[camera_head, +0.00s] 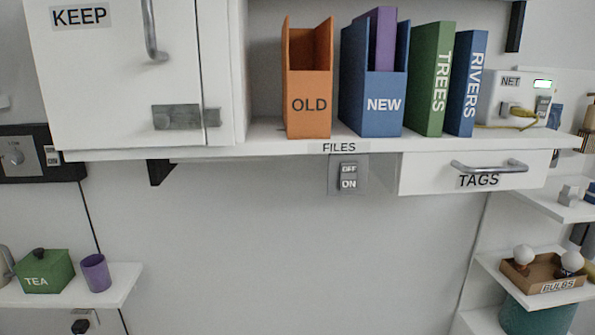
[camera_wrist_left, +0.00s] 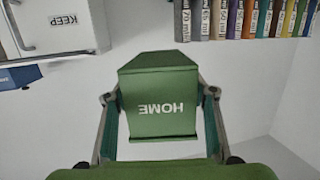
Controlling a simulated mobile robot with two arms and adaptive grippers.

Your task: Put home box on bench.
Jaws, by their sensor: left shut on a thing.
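In the left wrist view my left gripper (camera_wrist_left: 158,97) is shut on the green home box (camera_wrist_left: 158,78), with one finger at each side. The box's HOME label reads upside down in that view. Another green surface (camera_wrist_left: 160,173) fills the bottom edge of the wrist view; I cannot tell what it is. Neither gripper nor the home box shows in the head view. I cannot make out a bench in either view. My right gripper is in neither view.
The head view shows a white shelf (camera_head: 262,138) with OLD (camera_head: 309,115) and NEW (camera_head: 370,115) file boxes and a KEEP cabinet (camera_head: 110,100). Below are a TEA box (camera_head: 42,275), a purple cup (camera_head: 96,272) and a BULBS tray (camera_head: 545,285).

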